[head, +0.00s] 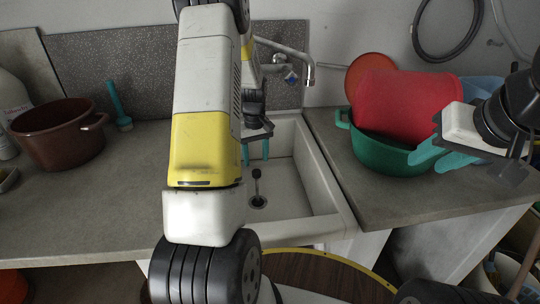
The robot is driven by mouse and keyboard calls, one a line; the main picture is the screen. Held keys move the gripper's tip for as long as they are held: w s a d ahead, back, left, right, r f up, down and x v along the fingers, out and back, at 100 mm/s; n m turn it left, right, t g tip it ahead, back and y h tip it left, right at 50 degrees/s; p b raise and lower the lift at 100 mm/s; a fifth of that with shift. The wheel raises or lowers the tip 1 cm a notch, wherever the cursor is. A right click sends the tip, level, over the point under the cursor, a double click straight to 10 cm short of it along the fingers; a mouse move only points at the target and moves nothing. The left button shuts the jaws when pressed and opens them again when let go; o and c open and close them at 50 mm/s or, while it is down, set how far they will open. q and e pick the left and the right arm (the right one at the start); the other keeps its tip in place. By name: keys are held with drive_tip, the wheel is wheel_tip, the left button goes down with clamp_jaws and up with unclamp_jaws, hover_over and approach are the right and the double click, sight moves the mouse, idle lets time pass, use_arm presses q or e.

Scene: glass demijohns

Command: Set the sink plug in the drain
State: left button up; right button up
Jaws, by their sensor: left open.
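The white sink basin (296,190) is set in the counter at the middle of the head view. A dark plug with a knob and thin upright stem (256,174) stands at the round drain (259,203) in the sink floor. I cannot tell whether its base is seated in the drain. My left gripper (256,156) is above the basin, farther back than the plug, with its two teal fingers pointing down, apart and empty. My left arm hides the basin's left part. My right gripper (437,155) is at the right, in front of the green tub; its finger gap is unclear.
A chrome tap (308,72) reaches over the sink's back. A green tub (386,155) holding a red container (405,105) stands on the right counter. A brown pot (58,145) and a teal brush (119,108) are at left. The left counter's front is clear.

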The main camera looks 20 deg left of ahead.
use_arm(q)
drive_tip(key=shift+r, duration=0.45)
drive_tip(key=s+d+r+m+t+h, duration=0.15)
drive_tip(key=s+d+r, duration=0.25)
drive_tip(key=r, duration=0.5)
drive_tip(key=s+d+r+m+t+y, duration=0.1)
drive_tip(key=s+d+r+m+t, duration=0.2)
drive_tip(key=r, duration=0.6)
drive_tip(key=s+d+r+m+t+h, duration=0.1)
drive_tip(key=s+d+r+m, duration=0.1)
drive_tip(key=s, duration=0.7)
drive_tip(key=s+d+r+m, duration=0.2)
drive_tip(key=s+d+r, duration=0.2)
drive_tip(key=s, duration=0.5)
wheel_tip(320, 180, up, 2)
drive_tip(key=shift+d+t+h, duration=0.35)
